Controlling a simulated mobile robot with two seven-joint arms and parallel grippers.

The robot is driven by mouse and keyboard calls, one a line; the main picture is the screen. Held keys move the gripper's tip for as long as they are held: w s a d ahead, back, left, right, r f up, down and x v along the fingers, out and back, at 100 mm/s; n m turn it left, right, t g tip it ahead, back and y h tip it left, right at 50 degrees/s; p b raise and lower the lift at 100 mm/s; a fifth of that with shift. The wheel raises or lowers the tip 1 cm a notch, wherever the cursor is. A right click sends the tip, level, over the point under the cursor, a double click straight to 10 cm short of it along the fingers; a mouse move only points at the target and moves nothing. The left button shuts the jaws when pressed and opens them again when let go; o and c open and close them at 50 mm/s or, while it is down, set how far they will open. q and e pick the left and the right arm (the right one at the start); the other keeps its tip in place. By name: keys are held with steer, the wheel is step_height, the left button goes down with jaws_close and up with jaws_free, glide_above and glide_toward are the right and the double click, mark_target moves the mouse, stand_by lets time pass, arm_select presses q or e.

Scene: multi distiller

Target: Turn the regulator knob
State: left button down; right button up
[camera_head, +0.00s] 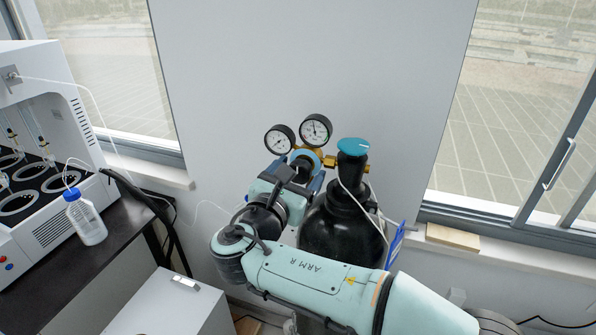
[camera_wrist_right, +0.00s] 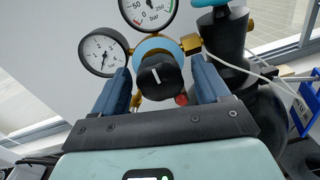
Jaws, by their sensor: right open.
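The regulator knob (camera_wrist_right: 160,77) is black with a white line, and it shows in the right wrist view in front of a light blue regulator body. My right gripper (camera_wrist_right: 163,75) is open, with one blue finger on each side of the knob and visible gaps between them. My left gripper is not in view.
Two round gauges (camera_head: 316,130) sit above the knob. A black gas cylinder (camera_head: 335,225) with a teal-topped valve (camera_head: 353,146) stands to the right. At left, a white distiller (camera_head: 40,150) and a blue-capped bottle (camera_head: 86,218) stand on a dark table.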

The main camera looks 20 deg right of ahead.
steer(key=c, duration=1)
